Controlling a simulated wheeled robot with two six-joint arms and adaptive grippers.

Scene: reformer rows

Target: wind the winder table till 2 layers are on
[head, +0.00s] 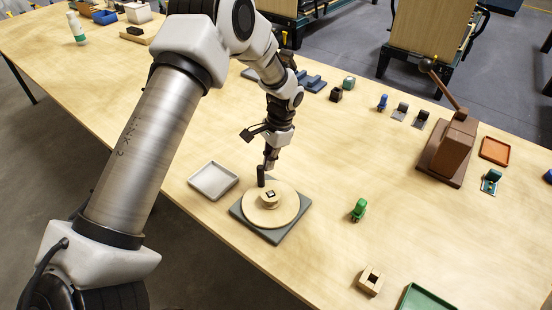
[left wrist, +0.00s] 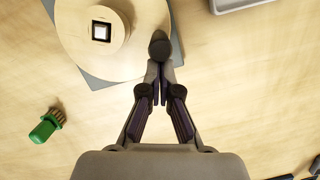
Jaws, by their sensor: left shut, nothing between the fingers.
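The winder table (head: 284,215) is a round pale wooden disc on a grey square base, with a wooden hub (head: 269,200) at its middle. I cannot make out any wound layers on the hub. My right gripper is out of view.
A grey tray (head: 213,181) lies left of the winder. A green-handled brush (head: 358,209) lies to its right. A wooden block with a hole (head: 370,281), a green tray (head: 428,298) and a brown lever press (head: 449,150) stand further right. Bare tabletop lies between them.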

